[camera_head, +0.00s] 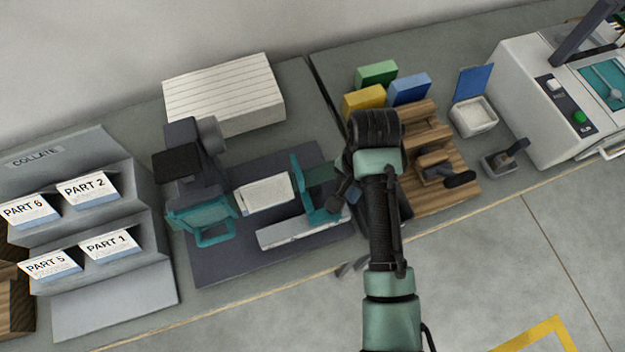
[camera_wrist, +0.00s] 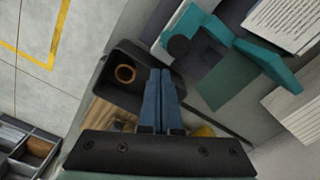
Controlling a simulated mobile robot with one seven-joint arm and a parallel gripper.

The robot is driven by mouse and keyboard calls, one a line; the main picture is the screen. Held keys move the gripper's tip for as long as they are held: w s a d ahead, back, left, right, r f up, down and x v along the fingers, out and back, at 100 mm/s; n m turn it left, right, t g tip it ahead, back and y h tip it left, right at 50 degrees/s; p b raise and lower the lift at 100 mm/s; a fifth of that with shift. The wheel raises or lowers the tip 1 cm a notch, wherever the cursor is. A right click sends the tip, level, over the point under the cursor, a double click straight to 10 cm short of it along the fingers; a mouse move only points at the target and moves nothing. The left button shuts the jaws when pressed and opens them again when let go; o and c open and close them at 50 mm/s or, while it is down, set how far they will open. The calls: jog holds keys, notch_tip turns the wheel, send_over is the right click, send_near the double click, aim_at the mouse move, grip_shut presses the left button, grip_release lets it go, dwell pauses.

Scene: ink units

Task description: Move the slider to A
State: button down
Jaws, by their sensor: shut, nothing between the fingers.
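A desktop machine with a dark base plate (camera_head: 285,155) stands at the middle of the bench. A teal upright slider (camera_head: 299,183) stands on its pale rail (camera_head: 300,233), right of a white paper block (camera_head: 264,194). The teal part also shows at upper right in the wrist view (camera_wrist: 268,62), with a dark round knob (camera_wrist: 179,46). My gripper (camera_head: 350,193) is just right of the slider, partly hidden by my arm. In the wrist view its blue fingers (camera_wrist: 162,78) are together and empty, seemingly apart from the teal part. No letter A is legible.
A grey rack (camera_head: 120,265) with labelled card stacks is at left. A white ridged block (camera_head: 225,90) lies behind the machine. Coloured blocks (camera_head: 377,74) and a wooden fixture (camera_head: 450,195) are right of my arm. A white machine (camera_head: 530,75) stands far right.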

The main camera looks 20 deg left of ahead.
dwell(0.4)
jog(key=shift+f+b, duration=0.7)
jog(key=shift+f, duration=1.05)
jog(key=shift+s+a+p, duration=0.9)
jog(key=shift+s+a, duration=0.15)
jog(key=shift+a, duration=0.4)
jog(key=shift+s+a+p, duration=0.9)
jog(key=shift+s+a, duration=0.1)
jog(key=shift+a, duration=0.4)
jog(key=shift+s+a+p, duration=0.9)
jog(key=shift+s+a, duration=0.15)
jog(key=shift+a, duration=0.4)
jog(key=shift+w+d+r, duration=0.1)
jog(key=shift+w+d, duration=0.2)
jog(key=shift+d, duration=0.15)
notch_tip(320, 180, up, 7)
jog(key=p, duration=0.8)
